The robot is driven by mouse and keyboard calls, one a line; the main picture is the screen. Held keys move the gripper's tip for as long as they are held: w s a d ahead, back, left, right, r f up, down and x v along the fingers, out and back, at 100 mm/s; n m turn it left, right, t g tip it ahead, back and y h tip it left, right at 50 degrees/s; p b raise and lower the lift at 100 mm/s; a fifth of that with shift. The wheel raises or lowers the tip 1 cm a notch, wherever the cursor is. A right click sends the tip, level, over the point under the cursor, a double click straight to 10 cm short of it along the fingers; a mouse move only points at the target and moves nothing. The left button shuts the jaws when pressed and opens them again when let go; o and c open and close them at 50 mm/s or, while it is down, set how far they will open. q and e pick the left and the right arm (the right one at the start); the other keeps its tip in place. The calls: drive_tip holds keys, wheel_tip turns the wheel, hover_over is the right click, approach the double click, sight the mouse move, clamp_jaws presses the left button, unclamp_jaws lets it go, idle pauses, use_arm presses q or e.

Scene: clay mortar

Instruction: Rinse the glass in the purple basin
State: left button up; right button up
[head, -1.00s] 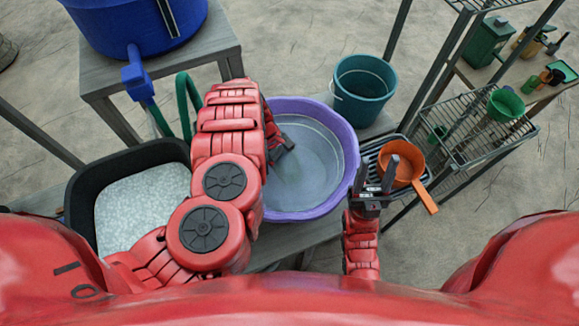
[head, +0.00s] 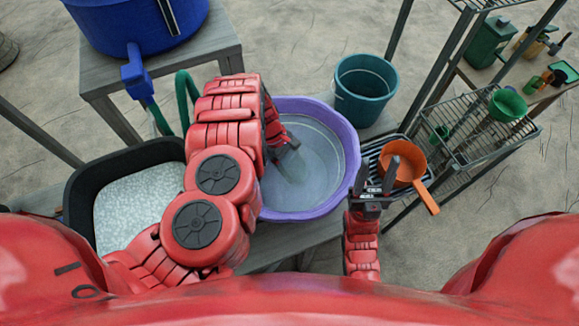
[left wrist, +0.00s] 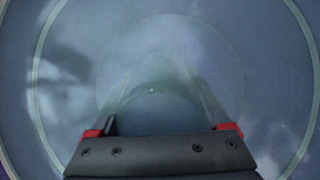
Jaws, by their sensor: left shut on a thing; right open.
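The purple basin (head: 352,150) stands on the grey bench and holds greyish water. My left gripper (head: 290,160) reaches into the basin from the left, pointing down at the water. In the left wrist view my left gripper (left wrist: 165,125) is shut on the glass (left wrist: 150,90), a faint, see-through shape low over or in the water. How deep the glass sits cannot be told. In the head view the glass is barely visible below the gripper. My right gripper (head: 373,180) is open and empty, upright just right of the basin's rim.
An orange pot (head: 402,165) sits on a dark rack right of my right gripper. A teal bucket (head: 365,85) stands behind the basin. A black tub (head: 85,190) with pale speckled contents is at left, a blue container (head: 135,30) behind it. A wire shelf (head: 490,140) stands at right.

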use_arm(q)
drive_tip(key=shift+a, duration=1.4)
drive_tip(key=shift+d+b, duration=0.3)
drive_tip(key=shift+d, duration=1.05)
drive_tip(key=shift+a, duration=1.25)
drive_tip(key=shift+d, duration=0.6)
wheel_tip(320, 180, up, 20)
drive_tip(key=p, duration=1.5)
